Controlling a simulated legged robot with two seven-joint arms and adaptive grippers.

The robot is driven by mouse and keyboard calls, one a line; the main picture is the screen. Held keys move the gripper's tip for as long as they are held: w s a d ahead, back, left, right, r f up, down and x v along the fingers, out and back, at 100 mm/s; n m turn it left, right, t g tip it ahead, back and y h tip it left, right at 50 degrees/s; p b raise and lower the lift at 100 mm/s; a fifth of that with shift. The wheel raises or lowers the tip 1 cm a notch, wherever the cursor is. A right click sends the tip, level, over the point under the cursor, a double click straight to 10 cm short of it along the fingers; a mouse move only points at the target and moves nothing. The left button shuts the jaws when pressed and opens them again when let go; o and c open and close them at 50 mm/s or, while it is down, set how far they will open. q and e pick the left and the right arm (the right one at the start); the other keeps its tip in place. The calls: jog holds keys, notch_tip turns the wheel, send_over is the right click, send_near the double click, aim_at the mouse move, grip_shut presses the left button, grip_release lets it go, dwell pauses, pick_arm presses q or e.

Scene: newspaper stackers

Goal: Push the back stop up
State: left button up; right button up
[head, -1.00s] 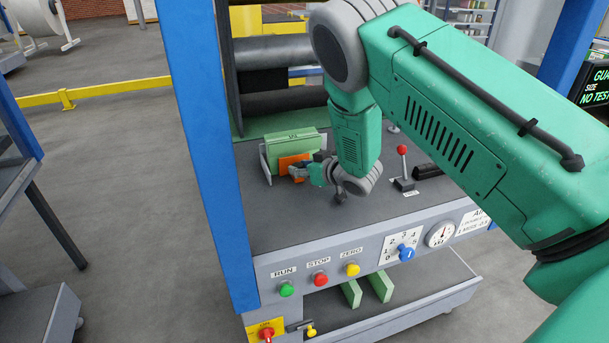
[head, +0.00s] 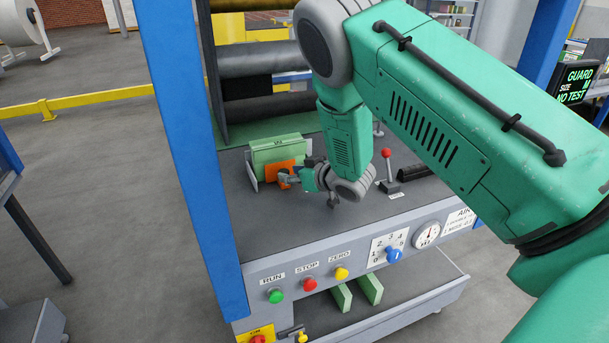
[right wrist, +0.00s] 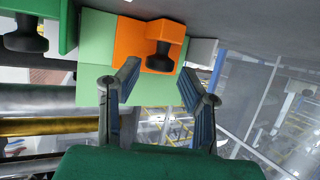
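An orange block (head: 271,167) stands against the front of a light green block (head: 280,150) on the grey machine bed; I cannot tell for sure which part is the back stop. In the right wrist view the orange block (right wrist: 130,45) carries a black knob (right wrist: 161,52). My right gripper (right wrist: 158,75) is open, its two blue-grey fingers spread on either side below the knob. I cannot tell whether they touch anything. In the head view my right gripper (head: 290,179) is small and partly covers the orange block. My left gripper is not in view.
A lever with a red ball (head: 386,154) and a black bar (head: 417,172) stand on the bed right of my wrist. Rollers (head: 265,53) lie behind. A blue post (head: 190,150) rises at left. A dark green part with another black knob (right wrist: 25,38) shows in the wrist view.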

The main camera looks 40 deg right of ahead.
jog(key=v, duration=0.9)
jog(key=shift+s, duration=0.35)
